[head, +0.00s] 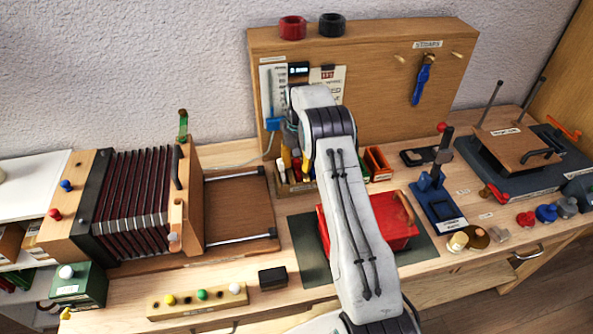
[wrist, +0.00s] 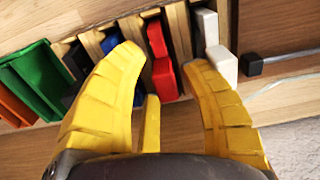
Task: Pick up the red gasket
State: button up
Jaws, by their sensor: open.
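My gripper (wrist: 163,58) is open, its two yellow fingers spread and nothing between them. In the wrist view, a flat red piece (wrist: 165,76) stands in a slotted wooden rack (wrist: 178,38), just beyond and between the fingertips. I cannot tell whether this is the red gasket. In the head view, the gripper is mostly hidden behind my arm, at the rack (head: 283,188) in front of the wooden back panel. A red ring (head: 292,28) also sits on top of that panel, well above the gripper.
The rack holds blue, black and white pieces (wrist: 223,66) beside the red one, with a green bin (wrist: 40,80) at left. A bellows (head: 132,205) stands left. A red box (head: 398,226) lies partly behind my arm. Bare wood shows at the front.

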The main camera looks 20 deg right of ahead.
grip_shut()
dwell(0.4)
jog(key=shift+r, duration=0.1)
